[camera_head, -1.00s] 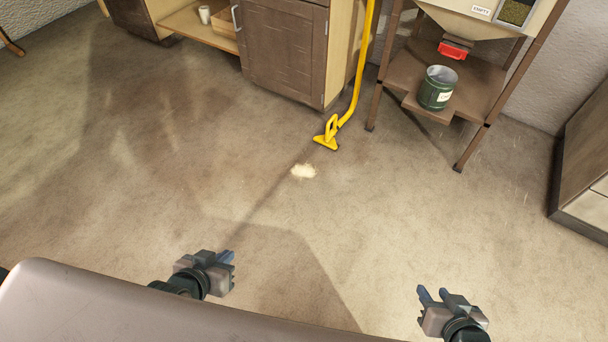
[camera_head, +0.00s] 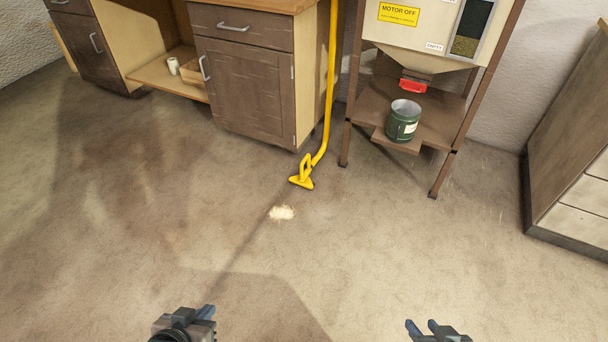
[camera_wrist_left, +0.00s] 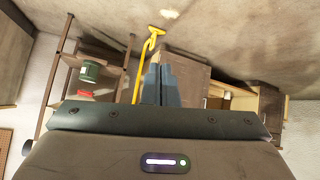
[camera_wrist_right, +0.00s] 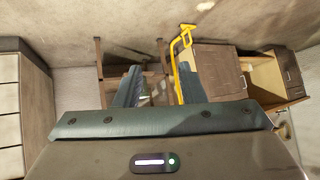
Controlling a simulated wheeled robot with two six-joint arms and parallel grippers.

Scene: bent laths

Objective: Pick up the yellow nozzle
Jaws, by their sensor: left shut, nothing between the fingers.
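The yellow nozzle (camera_head: 302,176) rests on the floor at the end of a yellow hose (camera_head: 329,95), which runs up along the cabinet's side. The nozzle also shows upside down in the left wrist view (camera_wrist_left: 155,34) and the right wrist view (camera_wrist_right: 186,31). My left gripper (camera_head: 206,312) is at the bottom of the head view, shut and empty, well short of the nozzle. My right gripper (camera_head: 421,327) is at the bottom right with its fingers apart and nothing between them, also well away from the nozzle.
A pale pile (camera_head: 282,213) lies on the floor just in front of the nozzle. A brown cabinet (camera_head: 247,90) stands behind it. A stand with a hopper holds a green can (camera_head: 403,121) on its shelf. A drawer unit (camera_head: 570,190) is at right.

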